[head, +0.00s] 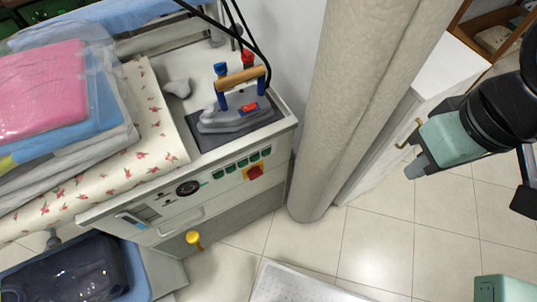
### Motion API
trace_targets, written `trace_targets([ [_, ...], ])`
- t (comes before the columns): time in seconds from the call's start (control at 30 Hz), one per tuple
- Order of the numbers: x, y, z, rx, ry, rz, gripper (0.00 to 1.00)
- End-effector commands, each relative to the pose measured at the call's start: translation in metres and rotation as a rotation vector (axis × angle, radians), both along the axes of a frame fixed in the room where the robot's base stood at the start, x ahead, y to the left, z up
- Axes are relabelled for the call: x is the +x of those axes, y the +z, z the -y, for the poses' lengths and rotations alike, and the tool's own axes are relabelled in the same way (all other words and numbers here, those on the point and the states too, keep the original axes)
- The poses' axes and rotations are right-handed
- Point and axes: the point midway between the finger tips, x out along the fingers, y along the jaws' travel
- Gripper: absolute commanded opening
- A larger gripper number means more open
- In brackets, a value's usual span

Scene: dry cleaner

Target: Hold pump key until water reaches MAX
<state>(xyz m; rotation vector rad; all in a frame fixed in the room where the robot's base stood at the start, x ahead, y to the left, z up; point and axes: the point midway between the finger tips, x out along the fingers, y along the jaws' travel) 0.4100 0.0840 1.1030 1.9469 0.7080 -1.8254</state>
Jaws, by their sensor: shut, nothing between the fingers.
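The ironing station (200,217) stands at left centre with a white front panel. A row of small dark green keys (243,162) sits on the panel's upper right; their labels are too small to read, so I cannot tell which is the pump key. A small window with a bluish part (137,216) is at the panel's left end; no water level or MAX mark is readable. My gripper (415,172) is at the right, teal and black, shut and empty. It is well apart from the panel, to the right of the beige column.
A beige column (350,100) stands between my gripper and the station. A red knob on yellow (255,173) and a round gauge (188,188) flank the keys. An iron (236,115) rests on top. A yellow handle (195,239) sticks out below.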

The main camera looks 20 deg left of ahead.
Motion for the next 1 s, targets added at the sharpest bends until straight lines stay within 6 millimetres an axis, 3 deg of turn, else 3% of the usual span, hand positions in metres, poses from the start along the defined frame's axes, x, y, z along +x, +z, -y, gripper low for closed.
trace_targets([
  [0.03,0.008,-0.036,-0.01,0.022,-0.018,-0.002,0.0],
  [0.2,0.037,-0.127,-0.054,0.163,-0.118,0.02,0.0],
  [0.4,0.055,-0.229,-0.107,0.374,-0.273,0.002,0.0],
  [0.6,0.059,-0.313,-0.149,0.592,-0.465,-0.055,0.0],
  [0.8,0.058,-0.356,-0.17,0.739,-0.614,-0.101,0.0],
  [1.0,0.058,-0.364,-0.176,0.788,-0.663,-0.115,0.0],
])
